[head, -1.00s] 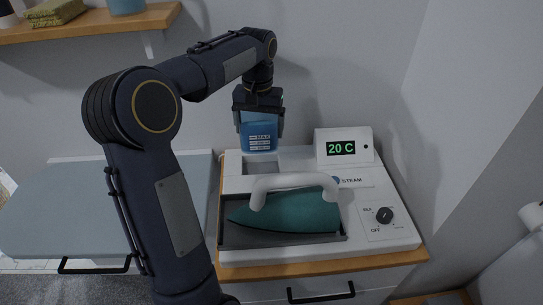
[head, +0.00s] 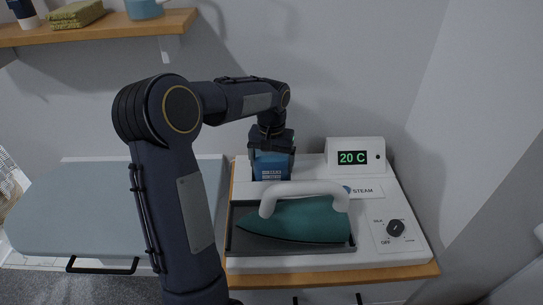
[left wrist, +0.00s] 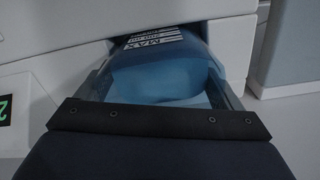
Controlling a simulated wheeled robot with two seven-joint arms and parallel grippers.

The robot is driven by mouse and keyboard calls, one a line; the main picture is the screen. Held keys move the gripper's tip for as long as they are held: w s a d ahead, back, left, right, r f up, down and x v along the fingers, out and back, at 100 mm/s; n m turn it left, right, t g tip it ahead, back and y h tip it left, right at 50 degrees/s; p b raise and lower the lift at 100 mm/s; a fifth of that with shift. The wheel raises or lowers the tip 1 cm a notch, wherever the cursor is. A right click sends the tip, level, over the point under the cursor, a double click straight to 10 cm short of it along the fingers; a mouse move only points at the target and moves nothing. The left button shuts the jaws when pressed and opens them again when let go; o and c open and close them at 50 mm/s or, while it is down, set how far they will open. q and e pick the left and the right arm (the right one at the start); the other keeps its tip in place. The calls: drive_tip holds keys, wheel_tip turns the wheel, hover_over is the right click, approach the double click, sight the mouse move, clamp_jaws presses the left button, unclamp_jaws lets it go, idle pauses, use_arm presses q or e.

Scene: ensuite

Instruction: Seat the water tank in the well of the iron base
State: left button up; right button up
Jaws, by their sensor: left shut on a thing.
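The blue water tank (head: 271,168), with white MAX markings on its front, is at the back left of the white iron base (head: 405,225). Its lower end is at the well, which the tank and gripper now cover; how deep it sits I cannot tell. My left gripper (head: 271,150) is above the tank, fingers pointing down, shut on its sides. In the left wrist view the tank (left wrist: 165,70) lies between the two fingers (left wrist: 160,95), with its far end at the opening in the base. My right gripper is not in view.
A teal iron (head: 295,222) with a white handle rests in the dark tray in front of the tank. A display (head: 352,158) reading 20 C stands at the back right, a dial (head: 396,228) at the front right. A grey ironing board (head: 110,205) is to the left.

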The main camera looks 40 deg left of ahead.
use_arm(q)
drive_tip(key=shift+f, duration=0.1)
drive_tip(key=o, duration=1.1)
drive_tip(key=shift+c, duration=0.2)
wheel_tip(320, 180, up, 12)
drive_tip(key=shift+p, duration=0.4)
